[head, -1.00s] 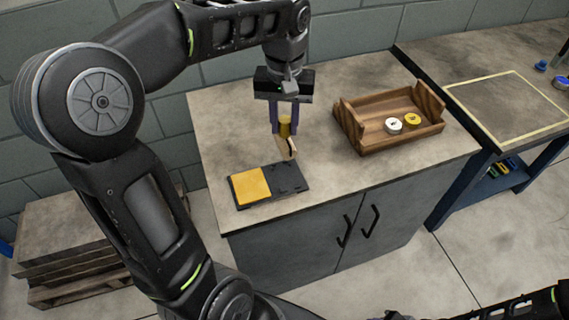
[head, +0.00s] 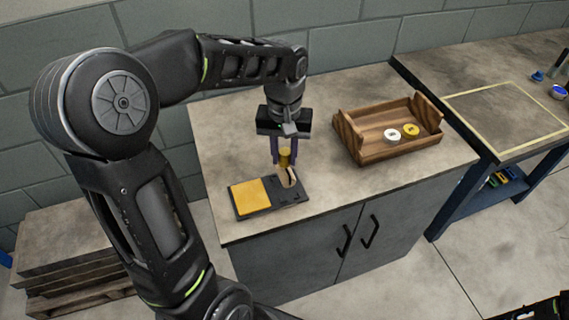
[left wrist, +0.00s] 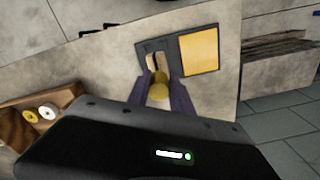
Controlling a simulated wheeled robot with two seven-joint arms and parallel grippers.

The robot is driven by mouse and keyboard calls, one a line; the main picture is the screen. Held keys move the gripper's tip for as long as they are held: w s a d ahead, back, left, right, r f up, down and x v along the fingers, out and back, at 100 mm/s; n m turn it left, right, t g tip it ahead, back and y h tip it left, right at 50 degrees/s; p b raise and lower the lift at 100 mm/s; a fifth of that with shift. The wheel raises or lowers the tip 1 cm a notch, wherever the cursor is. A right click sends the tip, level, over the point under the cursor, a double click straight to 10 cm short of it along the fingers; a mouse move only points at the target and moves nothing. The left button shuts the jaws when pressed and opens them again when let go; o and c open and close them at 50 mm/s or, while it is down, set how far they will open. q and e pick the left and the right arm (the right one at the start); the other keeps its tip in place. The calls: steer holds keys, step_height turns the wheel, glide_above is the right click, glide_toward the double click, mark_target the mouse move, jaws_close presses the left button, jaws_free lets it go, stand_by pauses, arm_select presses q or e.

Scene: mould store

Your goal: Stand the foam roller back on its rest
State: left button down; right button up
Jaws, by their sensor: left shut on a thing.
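My left gripper (head: 284,159) is shut on the yellow handle of the foam roller (head: 288,178) and points down. The roller's pale foam end is below the fingers, over the dark right-hand part of the rest (head: 293,197). I cannot tell whether it touches the rest. The rest is a flat dark plate with a yellow pad (head: 250,195) on its left. In the left wrist view the yellow handle (left wrist: 159,91) is between the fingers, with the rest (left wrist: 150,46) beyond it. The fingers hide part of the roller.
A wooden tray (head: 372,153) holding a white roll (head: 392,135) and a yellow roll (head: 410,130) stands right of my gripper. Bare cabinet top (head: 225,145) lies around the rest. A second bench (head: 505,115) with a taped outline is at the right.

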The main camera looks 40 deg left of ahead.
mark_target(285, 167)
arm_select(q)
steer(key=shift+f, duration=1.85)
steer(key=shift+f, duration=0.25)
steer(key=c, duration=1.1)
jaws_free()
steer(key=shift+c, duration=0.2)
step_height(285, 167, up, 13)
steer(key=shift+f, duration=0.2)
